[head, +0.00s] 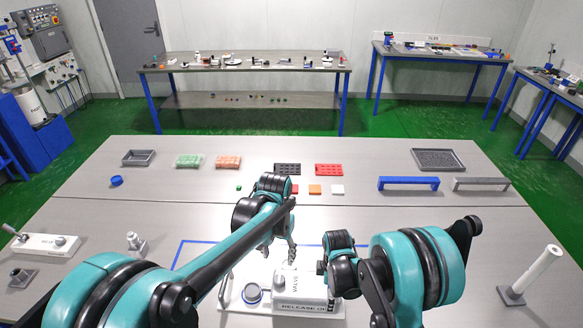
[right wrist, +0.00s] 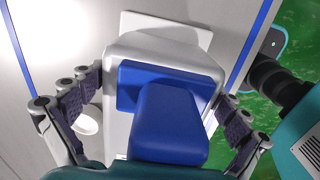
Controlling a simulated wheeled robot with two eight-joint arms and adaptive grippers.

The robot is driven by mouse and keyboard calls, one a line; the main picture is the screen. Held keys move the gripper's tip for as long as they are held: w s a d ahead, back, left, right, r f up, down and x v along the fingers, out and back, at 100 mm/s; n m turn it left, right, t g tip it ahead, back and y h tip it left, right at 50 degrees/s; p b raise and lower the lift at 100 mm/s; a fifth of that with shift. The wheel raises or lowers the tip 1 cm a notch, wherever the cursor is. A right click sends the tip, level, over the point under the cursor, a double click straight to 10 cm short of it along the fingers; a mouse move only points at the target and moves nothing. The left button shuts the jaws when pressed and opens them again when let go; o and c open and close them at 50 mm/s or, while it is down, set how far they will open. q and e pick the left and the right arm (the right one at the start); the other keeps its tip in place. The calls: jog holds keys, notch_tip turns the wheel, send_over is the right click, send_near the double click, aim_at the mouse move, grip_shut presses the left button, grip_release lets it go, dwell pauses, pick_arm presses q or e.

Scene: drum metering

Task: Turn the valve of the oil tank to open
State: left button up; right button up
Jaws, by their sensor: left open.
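The white oil valve unit (head: 298,290), lettered "VALVE" and "RELEASE OIL", stands at the front middle of the table, with a round knob (head: 252,293) at its left. My left gripper (head: 290,254) is open and empty just above and behind the unit. My right gripper (right wrist: 158,88) is open in the right wrist view, its fingers on either side of a white housing (right wrist: 208,70) with a blue handle (right wrist: 168,125). No finger visibly touches the handle. In the head view, my right arm hides the right gripper and the unit's right side.
A white panel with a lever (head: 45,244) lies at the left edge. A white post (head: 532,272) stands at the right. Blue (head: 408,183) and grey (head: 480,184) bars, small trays and blocks lie farther back. The table right of my right arm is mostly clear.

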jog(key=shift+r, duration=0.1)
notch_tip(320, 180, up, 11)
jog(key=shift+r, duration=0.35)
jog(key=shift+s+d+r+m, duration=0.15)
jog(key=shift+d+r+m, duration=0.05)
jog(key=shift+r+m, duration=0.1)
pick_arm(q)
jog(key=s+a+f+n+t+b, duration=0.1)
jog(key=s+a+t+b, duration=0.2)
jog(key=s, duration=0.5)
jog(key=s+a+f+n+t+b, duration=0.1)
jog(key=s+a+f+t+b, duration=0.1)
jog(key=s+a+t+b, duration=0.2)
jog(key=s+a+b, duration=0.2)
jog(key=s+a, duration=0.1)
jog(key=shift+s+n, duration=0.4)
pick_arm(e)
jog(key=s+d+r+m+t, duration=0.1)
jog(key=s+d+m+t, duration=0.2)
jog(key=s+m, duration=0.4)
jog(key=s+d+r+m+t, duration=0.1)
jog(key=s+d+m+t, duration=0.3)
jog(key=s+d+m, duration=0.2)
jog(key=s+m, duration=0.2)
jog(key=m, duration=0.2)
jog(key=shift+s+d+r, duration=0.15)
jog(key=shift+d+r, duration=0.1)
